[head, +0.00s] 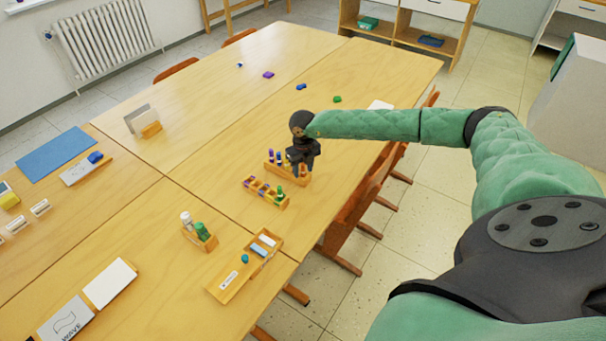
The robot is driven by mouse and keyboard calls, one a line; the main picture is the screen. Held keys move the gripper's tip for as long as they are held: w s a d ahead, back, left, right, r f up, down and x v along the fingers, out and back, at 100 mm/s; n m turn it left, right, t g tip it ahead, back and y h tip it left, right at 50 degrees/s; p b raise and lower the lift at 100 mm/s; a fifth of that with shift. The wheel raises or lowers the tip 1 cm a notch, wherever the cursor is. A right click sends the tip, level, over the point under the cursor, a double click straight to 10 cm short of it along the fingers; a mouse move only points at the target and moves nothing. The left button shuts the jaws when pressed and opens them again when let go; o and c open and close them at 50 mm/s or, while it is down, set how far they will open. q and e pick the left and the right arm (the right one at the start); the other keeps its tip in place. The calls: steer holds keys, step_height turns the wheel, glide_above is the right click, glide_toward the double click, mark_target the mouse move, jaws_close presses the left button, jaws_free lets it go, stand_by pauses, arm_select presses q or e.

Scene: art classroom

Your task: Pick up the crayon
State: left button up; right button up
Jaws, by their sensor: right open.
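A wooden holder (294,177) with several upright crayon-like sticks stands on the table. A purple stick (271,155) and a blue stick (279,158) show at its left side. My right gripper (302,168) is open, pointing down over the right part of this holder and hiding the sticks there. I cannot tell whether its fingers touch a stick. A second wooden holder (265,192) in front of it carries small purple, blue, yellow and green pieces. Which stick is the task's crayon is unclear. My left gripper is not in view.
A wooden box (199,237) with a white and a green bottle stands nearer, beside a wooden tray (230,284). Small coloured pieces, such as a green one (337,99), lie behind. Orange chairs (352,213) line the right table edge. The far tabletop (290,55) is mostly clear.

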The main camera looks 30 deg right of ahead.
jaws_close()
steer(key=shift+r, duration=0.1)
